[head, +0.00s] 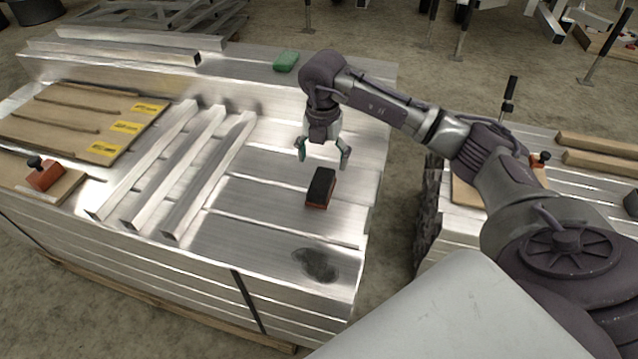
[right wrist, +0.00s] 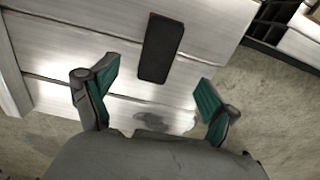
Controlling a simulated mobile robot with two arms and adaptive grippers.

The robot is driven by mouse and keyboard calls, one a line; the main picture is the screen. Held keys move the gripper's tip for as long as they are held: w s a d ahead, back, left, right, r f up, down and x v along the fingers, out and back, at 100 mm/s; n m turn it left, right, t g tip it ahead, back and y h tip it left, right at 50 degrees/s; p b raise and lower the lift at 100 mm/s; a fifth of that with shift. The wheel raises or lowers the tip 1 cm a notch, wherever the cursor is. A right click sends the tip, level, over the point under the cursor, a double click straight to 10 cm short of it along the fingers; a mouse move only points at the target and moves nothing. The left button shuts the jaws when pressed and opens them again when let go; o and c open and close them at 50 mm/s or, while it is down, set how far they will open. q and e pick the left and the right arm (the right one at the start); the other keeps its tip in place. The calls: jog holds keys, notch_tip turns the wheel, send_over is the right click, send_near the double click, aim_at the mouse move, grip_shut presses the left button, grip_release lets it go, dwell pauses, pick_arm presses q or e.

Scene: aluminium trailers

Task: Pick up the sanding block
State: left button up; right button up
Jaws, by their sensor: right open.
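The sanding block (head: 320,188) is a dark block with a red-orange lower edge. It lies on the aluminium stack (head: 270,192), right of the middle of its top. It also shows in the right wrist view (right wrist: 161,48), dark and long, beyond the gap between the fingers. My right gripper (head: 322,160) is open and empty, above and just behind the block in the head view. In the right wrist view its two green-padded fingers (right wrist: 155,95) are spread wide and apart from the block. My left gripper is not in view.
Three square tubes (head: 172,170) lie left of the block. A green block (head: 286,61) lies at the back. A dark stain (head: 316,264) marks the front right. A second stack stands right across a gap.

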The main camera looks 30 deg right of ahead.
aim_at(321, 181)
jog(key=f, duration=0.4)
jog(key=shift+w, duration=0.2)
jog(key=f, duration=0.5)
jog(key=shift+s+a+f+b, duration=0.1)
jog(key=shift+s+a+b, duration=0.15)
jog(key=shift+b, duration=0.15)
jog(key=c, duration=0.6)
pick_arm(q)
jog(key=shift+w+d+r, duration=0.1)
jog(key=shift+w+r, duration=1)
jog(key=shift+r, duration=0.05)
pick_arm(e)
jog(key=c, duration=0.8)
